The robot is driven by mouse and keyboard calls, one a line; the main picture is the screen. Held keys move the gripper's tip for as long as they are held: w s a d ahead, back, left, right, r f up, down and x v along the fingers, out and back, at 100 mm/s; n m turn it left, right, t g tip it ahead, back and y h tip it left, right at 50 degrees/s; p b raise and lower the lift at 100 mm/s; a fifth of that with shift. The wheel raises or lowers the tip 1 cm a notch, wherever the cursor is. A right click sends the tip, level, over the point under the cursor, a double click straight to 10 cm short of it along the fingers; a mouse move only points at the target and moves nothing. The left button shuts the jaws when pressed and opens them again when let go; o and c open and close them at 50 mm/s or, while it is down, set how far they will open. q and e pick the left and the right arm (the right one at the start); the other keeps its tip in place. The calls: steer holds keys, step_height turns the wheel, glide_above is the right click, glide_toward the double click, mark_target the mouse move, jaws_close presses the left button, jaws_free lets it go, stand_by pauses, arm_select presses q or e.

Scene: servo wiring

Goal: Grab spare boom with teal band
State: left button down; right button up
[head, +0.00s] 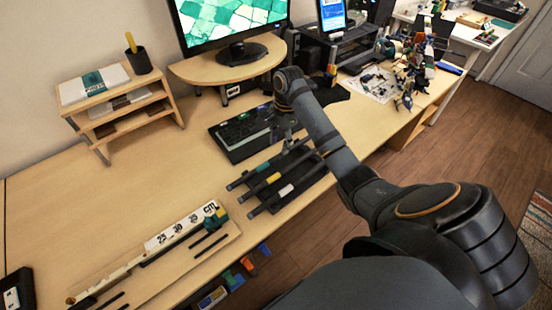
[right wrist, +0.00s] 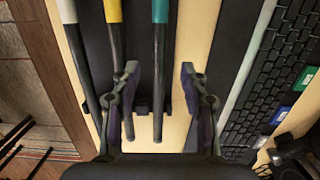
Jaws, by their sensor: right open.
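The dark boom with the teal band (right wrist: 160,60) lies in the right wrist view between my right gripper's (right wrist: 158,95) two fingers. The fingers are apart and do not visibly touch it; I cannot tell the height gap. A yellow-banded boom (right wrist: 113,50) lies left of it, partly behind the left finger, and a white-banded boom (right wrist: 80,60) lies further left. In the head view the teal-banded boom (head: 240,180) is the rearmost of the three on a dark rack (head: 318,178). My right gripper (head: 285,138) is over its right end, partly hidden by my arm. My left gripper is not in view.
A keyboard (head: 232,142) lies close behind the booms. A ruler board (head: 160,255) with short rods is at the front left. A monitor stand (head: 205,70) and small wooden shelf (head: 160,118) stand at the back. The left desk middle is clear.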

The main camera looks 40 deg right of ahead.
mark_target(276, 157)
steer(key=f+b, duration=0.1)
steer(key=f, duration=0.1)
steer(key=a+f+b, duration=0.1)
steer(key=f+b, duration=0.1)
steer(key=shift+s+a+f+b, duration=0.1)
steer(key=shift+s+f+b, duration=0.05)
steer(key=shift+f+b, duration=0.15)
steer(key=shift+f, duration=0.3)
steer(key=shift+r, duration=0.15)
steer(key=shift+c, duration=0.8)
jaws_close()
